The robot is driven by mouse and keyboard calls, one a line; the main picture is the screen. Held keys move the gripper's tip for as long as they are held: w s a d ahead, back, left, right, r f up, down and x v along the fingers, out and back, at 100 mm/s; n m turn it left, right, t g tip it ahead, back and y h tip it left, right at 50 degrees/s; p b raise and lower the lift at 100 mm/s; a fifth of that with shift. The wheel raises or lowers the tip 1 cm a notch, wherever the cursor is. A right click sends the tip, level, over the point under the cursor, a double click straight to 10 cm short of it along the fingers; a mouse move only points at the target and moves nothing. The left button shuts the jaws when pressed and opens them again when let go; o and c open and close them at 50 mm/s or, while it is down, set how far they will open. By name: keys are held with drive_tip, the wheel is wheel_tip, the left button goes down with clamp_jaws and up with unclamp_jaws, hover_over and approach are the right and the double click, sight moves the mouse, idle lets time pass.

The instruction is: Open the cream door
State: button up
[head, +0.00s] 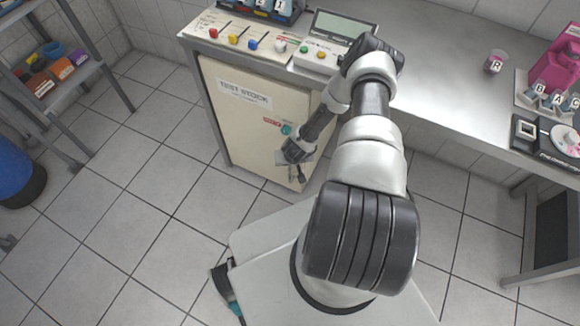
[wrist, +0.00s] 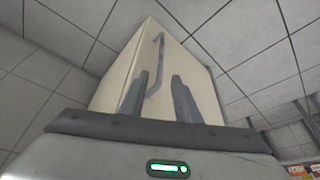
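The cream door (head: 245,125) is the front of a low cabinet under the bench, with a "TEST STOCK" label. It looks shut. A small red label and a green round piece (head: 287,129) sit near its right side. In the wrist view the cream cabinet (wrist: 120,80) shows tilted, with a long grey bar handle (wrist: 158,62) on one face. My gripper (head: 297,176) is in front of the door's lower right part. In the wrist view my gripper (wrist: 160,95) has its two fingers apart, with the handle's end seen between them. Whether it touches the handle, I cannot tell.
A button panel (head: 240,38) and a screen unit (head: 335,30) stand on the bench above the door. A pink cup (head: 495,62) stands farther right. A shelf rack (head: 60,85) and a blue bin (head: 15,170) are at left. The tiled floor (head: 140,200) before the door's left is clear.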

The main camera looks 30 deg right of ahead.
drive_tip(key=b+x, duration=0.2)
drive_tip(key=x, duration=0.8)
drive_tip(key=shift+f, duration=0.3)
drive_tip(key=shift+w, duration=0.1)
clamp_jaws()
